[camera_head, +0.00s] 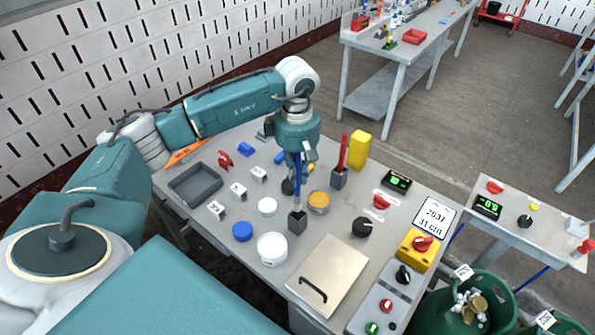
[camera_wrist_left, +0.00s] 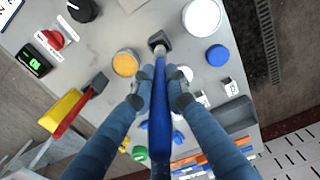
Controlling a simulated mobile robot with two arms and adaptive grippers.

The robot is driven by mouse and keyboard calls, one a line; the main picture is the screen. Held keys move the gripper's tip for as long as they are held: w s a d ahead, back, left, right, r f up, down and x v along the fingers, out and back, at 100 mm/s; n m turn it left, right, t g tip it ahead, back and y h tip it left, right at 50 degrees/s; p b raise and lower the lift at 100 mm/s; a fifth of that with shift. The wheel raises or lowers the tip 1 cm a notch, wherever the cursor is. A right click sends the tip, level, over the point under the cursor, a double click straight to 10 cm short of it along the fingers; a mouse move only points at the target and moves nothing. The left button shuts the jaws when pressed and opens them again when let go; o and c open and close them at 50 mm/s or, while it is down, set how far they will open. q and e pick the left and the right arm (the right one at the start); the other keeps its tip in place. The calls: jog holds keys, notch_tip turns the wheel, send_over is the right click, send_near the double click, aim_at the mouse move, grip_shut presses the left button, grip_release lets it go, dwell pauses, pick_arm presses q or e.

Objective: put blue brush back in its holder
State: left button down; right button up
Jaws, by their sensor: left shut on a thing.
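The blue brush (camera_head: 298,178) hangs upright in my left gripper (camera_head: 296,172). In the left wrist view the fingers (camera_wrist_left: 159,92) are shut around the blue brush (camera_wrist_left: 160,120). A dark grey square holder (camera_head: 297,222) stands on the table directly below, and shows ahead of the brush in the left wrist view (camera_wrist_left: 158,41). The brush's lower end meets the holder's top in both views; I cannot tell if it is inside. My right gripper is not in view.
A red brush (camera_head: 342,150) stands in another holder (camera_head: 338,179) to the right, by a yellow block (camera_head: 359,149). An orange-topped jar (camera_head: 319,202), white lids (camera_head: 272,248) and a blue lid (camera_head: 242,231) are close by. A grey tray (camera_head: 194,185) lies left.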

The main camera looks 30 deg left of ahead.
aim_at(297, 197)
pick_arm(q)
notch_tip(297, 197, down, 3)
jog(key=shift+r+b, duration=0.15)
jog(key=shift+b, duration=0.6)
jog(key=shift+f+b, duration=0.85)
jog(key=shift+f, duration=0.1)
notch_tip(297, 197, down, 2)
jog(key=shift+f+b, duration=0.1)
jog(key=shift+b, duration=0.75)
notch_tip(297, 197, down, 2)
jog(key=shift+f+b, duration=0.1)
jog(key=shift+b, duration=0.9)
jog(key=shift+f, duration=0.15)
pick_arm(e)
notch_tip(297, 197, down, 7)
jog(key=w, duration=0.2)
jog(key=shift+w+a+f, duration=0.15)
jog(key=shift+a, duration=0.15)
